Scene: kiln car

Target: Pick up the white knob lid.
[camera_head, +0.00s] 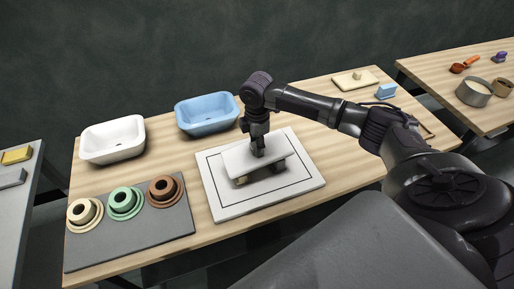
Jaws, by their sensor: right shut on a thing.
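The white lid (237,161) is a flat rectangular slab in the middle of the table. My right gripper (258,152) comes down on it from above and is shut on its knob, which the fingers hide. The lid sits over small brown blocks (240,181) above a white board with a black outline (221,204). I cannot tell whether the lid rests on the blocks or is just clear of them. My left gripper is not in view.
A white basin (113,140) and a blue basin (207,114) stand behind left. A grey mat (150,236) holds cream, green and brown ringed pieces. A cream knob lid (346,82) and a light blue block (386,91) lie at the back right. Side tables flank the scene.

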